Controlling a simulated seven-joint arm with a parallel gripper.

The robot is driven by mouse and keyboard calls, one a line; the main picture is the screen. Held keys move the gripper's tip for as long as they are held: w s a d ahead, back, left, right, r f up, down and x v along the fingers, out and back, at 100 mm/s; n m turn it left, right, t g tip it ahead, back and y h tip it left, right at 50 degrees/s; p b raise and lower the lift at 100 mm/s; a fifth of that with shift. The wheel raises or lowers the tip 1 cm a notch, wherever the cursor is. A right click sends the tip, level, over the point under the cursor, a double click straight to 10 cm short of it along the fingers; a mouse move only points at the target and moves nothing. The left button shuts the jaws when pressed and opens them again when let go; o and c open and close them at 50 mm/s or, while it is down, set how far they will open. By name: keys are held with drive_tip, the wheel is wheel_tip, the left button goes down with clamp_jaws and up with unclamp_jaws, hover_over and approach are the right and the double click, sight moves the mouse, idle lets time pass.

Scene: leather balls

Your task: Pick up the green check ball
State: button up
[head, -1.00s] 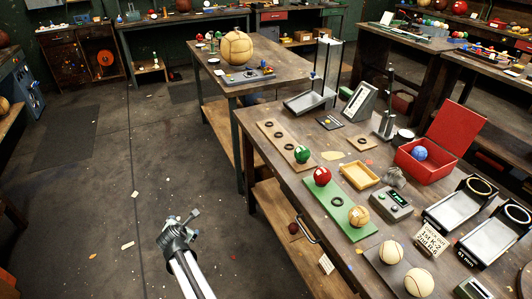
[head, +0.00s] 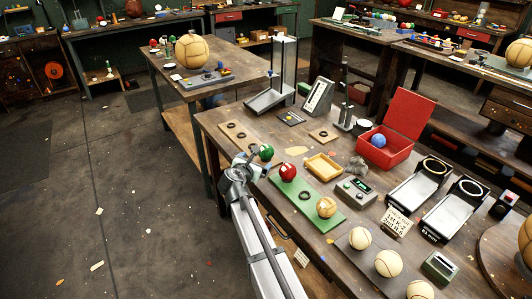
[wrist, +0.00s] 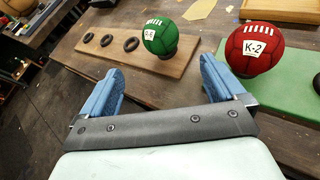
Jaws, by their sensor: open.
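The green check ball (head: 266,152) sits on the near end of a wooden ring board (head: 238,134) on the workbench, partly behind my gripper in the head view. In the wrist view the green ball (wrist: 163,36) rests on a dark ring and bears a white label that is hard to read. My gripper (wrist: 160,80) has two blue-padded fingers spread wide with nothing between them. The green ball lies just beyond the fingertips. In the head view my gripper (head: 246,165) is at the bench's left edge, close to the ball.
A red ball labelled K-2 (wrist: 254,48) sits on a green board (wrist: 291,100), close to the right finger. The green board (head: 308,195) also holds a tan ball (head: 326,207). A yellow tray (head: 324,167) and an open red box (head: 385,151) with a blue ball stand farther right.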

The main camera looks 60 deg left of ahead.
sight(262, 155)
drive_tip(key=x, duration=0.7)
drive_tip(key=shift+w+a+f, duration=0.1)
drive_tip(key=shift+w+a, duration=0.05)
drive_tip(key=shift+a, duration=0.1)
drive_tip(key=shift+w+r+x, duration=0.15)
drive_tip(key=shift+x, duration=1.2)
drive_tip(key=shift+w+r+x, duration=0.1)
drive_tip(key=shift+r+x, duration=0.1)
drive_tip(key=shift+x, duration=1.2)
drive_tip(key=shift+d, duration=0.1)
drive_tip(key=c, duration=1.1)
drive_tip(key=shift+r, duration=0.1)
